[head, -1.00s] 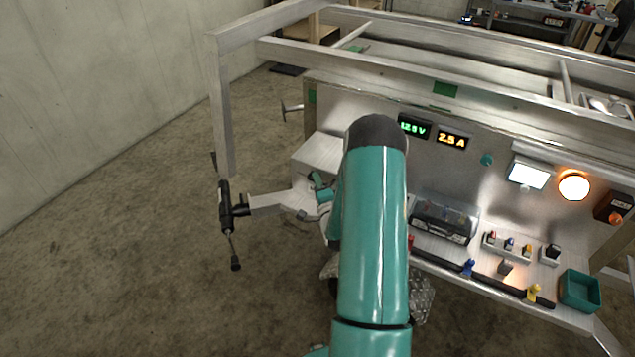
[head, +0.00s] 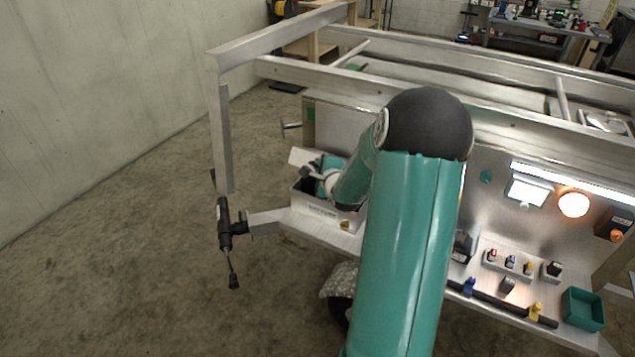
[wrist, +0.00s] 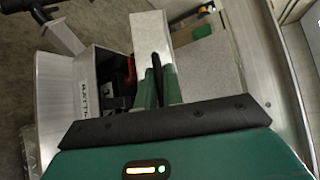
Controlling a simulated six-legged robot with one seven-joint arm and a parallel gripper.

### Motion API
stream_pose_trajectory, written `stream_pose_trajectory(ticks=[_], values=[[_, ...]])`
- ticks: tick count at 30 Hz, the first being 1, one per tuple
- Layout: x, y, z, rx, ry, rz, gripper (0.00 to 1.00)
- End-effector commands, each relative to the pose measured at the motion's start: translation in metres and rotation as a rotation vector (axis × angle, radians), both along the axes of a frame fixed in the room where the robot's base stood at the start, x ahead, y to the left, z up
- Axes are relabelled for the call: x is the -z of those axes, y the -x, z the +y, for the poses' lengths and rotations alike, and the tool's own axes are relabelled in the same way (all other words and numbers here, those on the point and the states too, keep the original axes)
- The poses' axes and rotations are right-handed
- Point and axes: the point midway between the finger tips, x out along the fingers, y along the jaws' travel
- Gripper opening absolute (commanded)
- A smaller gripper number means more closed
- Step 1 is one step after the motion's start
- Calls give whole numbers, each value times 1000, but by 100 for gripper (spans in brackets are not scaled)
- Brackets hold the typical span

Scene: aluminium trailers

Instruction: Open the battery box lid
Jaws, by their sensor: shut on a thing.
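The battery box (head: 312,203) is a pale box with dark lettering on its front, standing on the trailer's side shelf. Its lid (head: 301,156) is raised and tilted up at the back left of the box. My gripper (head: 322,170) is over the box, with its jaws shut on the lid; my arm hides part of the box. In the wrist view, my gripper's dark green fingers (wrist: 157,80) press against the pale lid panel (wrist: 205,70). The lettered battery box (wrist: 82,95) is left of them, with its dark inside and a red part showing.
A metal upright (head: 222,140) and a black jack-like handle (head: 224,225) stand left of the box. Switches (head: 510,262), a lit lamp (head: 573,204) and a teal bin (head: 582,309) are on the right. The floor at left is clear.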

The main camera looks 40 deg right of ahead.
Motion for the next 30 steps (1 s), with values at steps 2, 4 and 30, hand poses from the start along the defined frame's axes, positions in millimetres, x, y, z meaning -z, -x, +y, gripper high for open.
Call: stream_pose_trajectory(ticks=[2, 4, 30], values=[[-18, -1, -7, 1, -61, 20, 0], [-28, -4, -11, -1, -95, 33, 0], [-95, -30, -79, -4, -93, 31, 0]])
